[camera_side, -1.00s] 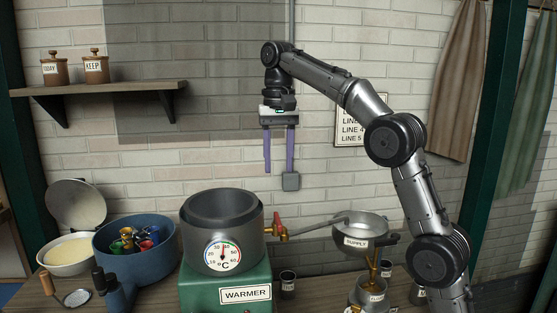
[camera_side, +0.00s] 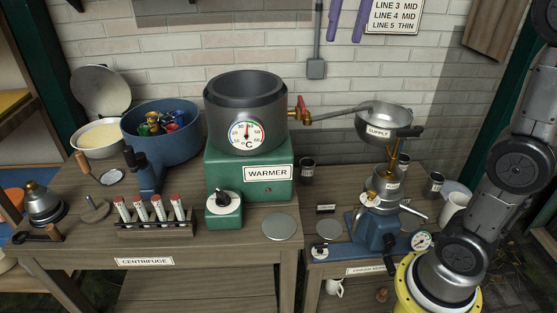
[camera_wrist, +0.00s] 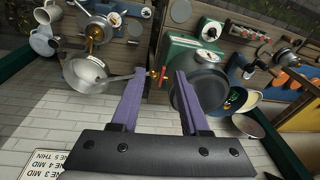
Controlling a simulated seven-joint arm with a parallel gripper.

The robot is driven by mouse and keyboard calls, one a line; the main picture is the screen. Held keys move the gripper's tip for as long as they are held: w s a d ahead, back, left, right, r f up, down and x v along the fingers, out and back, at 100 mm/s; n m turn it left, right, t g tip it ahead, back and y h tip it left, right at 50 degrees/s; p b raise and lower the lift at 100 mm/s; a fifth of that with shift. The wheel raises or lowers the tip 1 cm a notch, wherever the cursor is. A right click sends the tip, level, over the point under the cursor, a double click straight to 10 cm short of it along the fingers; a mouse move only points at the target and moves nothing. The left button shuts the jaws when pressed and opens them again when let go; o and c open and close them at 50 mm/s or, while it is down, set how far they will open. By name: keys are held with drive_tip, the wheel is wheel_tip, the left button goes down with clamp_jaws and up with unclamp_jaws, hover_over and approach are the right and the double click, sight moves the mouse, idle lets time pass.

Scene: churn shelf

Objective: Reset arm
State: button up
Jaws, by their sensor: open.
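My gripper (camera_side: 348,22) shows only as two purple fingers at the top edge of the side view. They hang apart in front of the brick wall, right of a grey wall box. The rest of the gripper is out of that view. In the wrist view my gripper (camera_wrist: 160,80) is open, with nothing between its purple fingers. The warmer's red valve (camera_wrist: 158,76) shows beyond the gap. The fingers stand well above the bench and touch nothing that I can see.
The grey pot (camera_side: 246,117) sits on the green warmer (camera_side: 228,165). Left are a blue tub (camera_side: 158,146), a white bowl (camera_side: 100,148) and a rack of tubes (camera_side: 155,228). Right is the supply funnel (camera_side: 385,124) above a blue-based machine (camera_side: 376,230). The air before the wall is free.

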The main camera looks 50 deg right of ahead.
drive_tip(key=s+a+f+n+t, duration=0.2)
drive_tip(key=s+a+f+n, duration=0.1)
drive_tip(key=s+f, duration=0.7)
drive_tip(key=s+f+n+t, duration=0.1)
drive_tip(key=s+f+n, duration=0.3)
drive_tip(key=f, duration=0.8)
drive_tip(key=shift+n+t, duration=0.4)
